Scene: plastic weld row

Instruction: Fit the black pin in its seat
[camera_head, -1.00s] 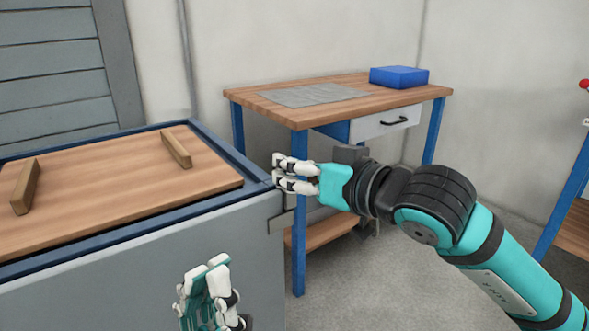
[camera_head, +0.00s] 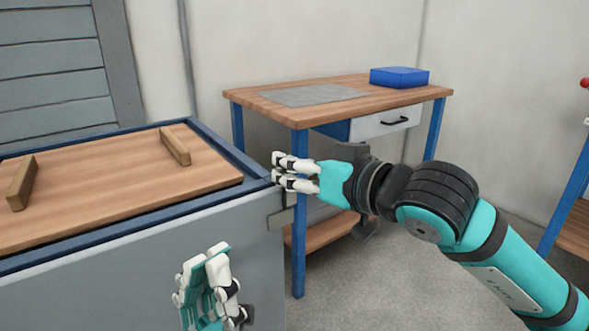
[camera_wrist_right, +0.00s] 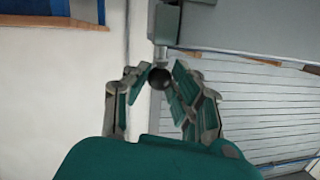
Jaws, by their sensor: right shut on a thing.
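The black pin shows only as a round dark end (camera_wrist_right: 160,78) in the right wrist view, between the fingertips of my right gripper (camera_wrist_right: 157,80). The gripper is shut on it. In the head view my right gripper (camera_head: 280,172) is at the near right corner of the wood-topped cabinet; the pin cannot be made out there. A grey bracket (camera_head: 279,220) juts from the cabinet side below the fingers. Whether the pin touches a seat is hidden. My left gripper (camera_head: 206,262) is low in front of the cabinet, its fingers close together and its opening unclear.
The cabinet's wooden top (camera_head: 95,195) has a blue rim and two wooden handles. A workbench (camera_head: 400,97) with a grey mat (camera_head: 312,95) and a blue box (camera_head: 399,77) stands behind. Its blue leg is close behind my right gripper. Floor is free to the right.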

